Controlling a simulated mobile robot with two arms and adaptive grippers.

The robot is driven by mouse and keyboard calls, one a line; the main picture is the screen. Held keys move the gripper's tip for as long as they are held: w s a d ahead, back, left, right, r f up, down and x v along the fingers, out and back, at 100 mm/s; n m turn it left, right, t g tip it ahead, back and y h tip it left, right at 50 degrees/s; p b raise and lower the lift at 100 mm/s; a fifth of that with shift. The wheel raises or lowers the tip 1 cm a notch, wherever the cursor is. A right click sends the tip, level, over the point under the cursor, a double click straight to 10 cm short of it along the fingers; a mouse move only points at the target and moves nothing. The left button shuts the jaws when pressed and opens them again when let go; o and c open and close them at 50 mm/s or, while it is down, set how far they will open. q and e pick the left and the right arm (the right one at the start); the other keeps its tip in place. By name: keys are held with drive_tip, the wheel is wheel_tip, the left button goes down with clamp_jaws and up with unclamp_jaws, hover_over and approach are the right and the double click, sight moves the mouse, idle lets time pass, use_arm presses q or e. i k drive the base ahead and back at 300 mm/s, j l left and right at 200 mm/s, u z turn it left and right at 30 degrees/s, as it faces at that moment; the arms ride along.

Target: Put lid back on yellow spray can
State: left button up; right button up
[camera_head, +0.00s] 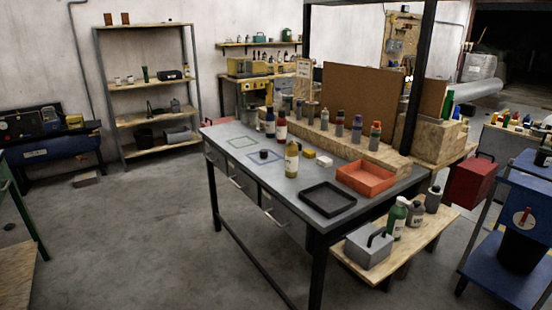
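A yellow spray can (292,160) stands upright near the front edge of the grey workbench (300,190). Its top looks pale and narrow, with no dark cap on it. A small black round piece, which looks like a lid (264,154), lies on the bench to the left of the can, inside a blue square outline (266,159). The lid and the can are apart. Neither of my grippers is in view.
A black tray (328,199) and an orange bin (366,178) sit right of the can. Dark and red bottles (281,126) stand farther back. A wooden ledge (350,148) holds several cans.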

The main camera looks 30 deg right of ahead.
sight(292, 156)
drive_tip(key=i+z, duration=0.2)
drive_tip(key=z, duration=0.25)
drive_tip(key=i+z, duration=0.2)
drive_tip(key=z, duration=0.25)
drive_tip(key=i+j+z, duration=0.15)
drive_tip(key=z, duration=0.25)
drive_tip(key=i+j+z, duration=0.1)
drive_tip(key=i+j, duration=0.2)
drive_tip(key=i+j+z, duration=0.15)
drive_tip(key=i+j, duration=0.15)
drive_tip(key=i+j+z, duration=0.1)
drive_tip(key=i+j, duration=0.15)
drive_tip(key=j, duration=0.3)
drive_tip(key=i+j+z, duration=0.1)
drive_tip(key=i+j, duration=0.15)
drive_tip(key=j, duration=0.15)
drive_tip(key=i+j+z, duration=0.1)
drive_tip(key=i+j, duration=0.15)
drive_tip(key=j, duration=0.2)
drive_tip(key=i+j, duration=0.2)
drive_tip(key=j, duration=0.2)
drive_tip(key=i+j, duration=0.25)
drive_tip(key=j, duration=0.15)
